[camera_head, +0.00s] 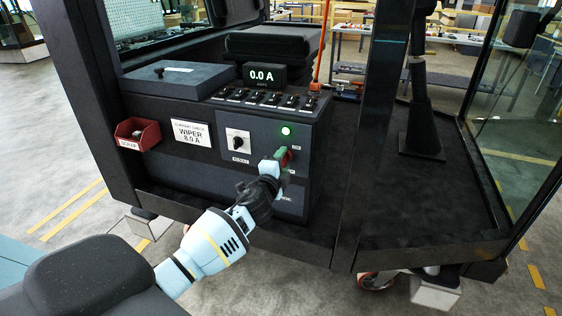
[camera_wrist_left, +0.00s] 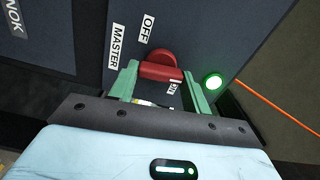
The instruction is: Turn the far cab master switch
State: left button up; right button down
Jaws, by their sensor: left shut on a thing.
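The red master switch (camera_head: 285,156) is on the dark console's front, below a lit green lamp (camera_head: 286,130). It also shows in the left wrist view (camera_wrist_left: 161,70), with the labels MASTER, OFF and ON around it. My left gripper (camera_head: 280,165) reaches it from the front. Its green fingers, which also show in the left wrist view (camera_wrist_left: 162,88), stand on either side of the red handle and are shut on it. The handle lies crosswise between the fingers; which label it points to I cannot tell. My right gripper is not in view.
A black rotary knob (camera_head: 238,141) on a white plate sits left of the master switch. A toggle row (camera_head: 265,98) and a 0.0 A display (camera_head: 264,76) are above. A red scrap bin (camera_head: 138,134) hangs at the left. A cab post (camera_head: 380,120) stands to the right.

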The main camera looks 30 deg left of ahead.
pick_arm(q)
jog(key=shift+m, duration=0.6)
jog(key=o, duration=1)
jog(key=shift+c, duration=0.2)
jog(key=shift+s, duration=0.1)
jog(key=v, duration=0.7)
jog(key=shift+s+p, duration=0.3)
jog(key=shift+s, duration=0.05)
